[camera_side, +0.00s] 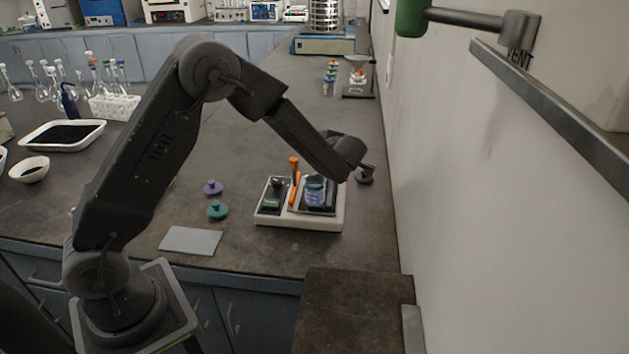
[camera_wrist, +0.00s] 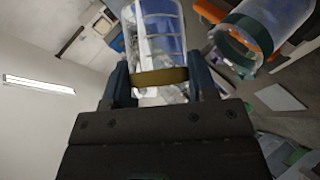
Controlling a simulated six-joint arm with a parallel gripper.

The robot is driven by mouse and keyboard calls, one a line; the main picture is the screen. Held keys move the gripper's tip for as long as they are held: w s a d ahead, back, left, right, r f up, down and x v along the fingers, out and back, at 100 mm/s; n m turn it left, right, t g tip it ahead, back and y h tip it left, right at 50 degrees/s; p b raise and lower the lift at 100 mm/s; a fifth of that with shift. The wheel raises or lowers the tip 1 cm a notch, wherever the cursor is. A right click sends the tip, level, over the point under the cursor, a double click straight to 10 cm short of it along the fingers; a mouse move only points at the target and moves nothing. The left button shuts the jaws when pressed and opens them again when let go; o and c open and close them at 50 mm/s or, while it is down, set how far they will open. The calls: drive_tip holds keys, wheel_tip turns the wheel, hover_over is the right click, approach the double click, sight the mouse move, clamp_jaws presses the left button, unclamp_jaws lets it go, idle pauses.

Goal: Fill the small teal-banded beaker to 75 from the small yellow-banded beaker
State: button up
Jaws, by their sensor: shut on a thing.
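The small yellow-banded beaker is held in my gripper (camera_wrist: 162,84); its yellow band (camera_wrist: 160,77) lies between the two fingers in the wrist view. Its clear wall shows bluish tints and pale lines above the band. The teal-banded beaker (camera_wrist: 250,42) is clear, with a teal ring, at the upper right of the wrist view, apart from the held one. In the side view a bluish clear beaker (camera_side: 315,190) is at the right part of the white tray (camera_side: 300,223), below my wrist; which beaker it is I cannot tell. Liquid levels cannot be read.
The tray also holds orange-handled tools (camera_side: 294,180) and a dark green item (camera_side: 273,197). Purple (camera_side: 212,187) and teal (camera_side: 217,209) knobbed lids and a grey plate (camera_side: 190,240) lie left of it. A wall (camera_side: 450,200) rises on the right.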

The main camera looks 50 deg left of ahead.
drive_tip(key=shift+s+d+r+n+t+y+p, duration=0.1)
drive_tip(key=shift+s+n+t+y+p, duration=0.1)
drive_tip(key=shift+n+t+y+p, duration=0.3)
idle(3.3)
drive_tip(key=shift+w+m+g+h, duration=0.25)
drive_tip(key=shift+m+g+h, duration=0.05)
drive_tip(key=shift+g, duration=0.1)
drive_tip(key=shift+r+m+g+h, duration=0.4)
drive_tip(key=shift+m+g, duration=0.1)
drive_tip(key=shift+g, duration=0.1)
drive_tip(key=shift+w, duration=0.1)
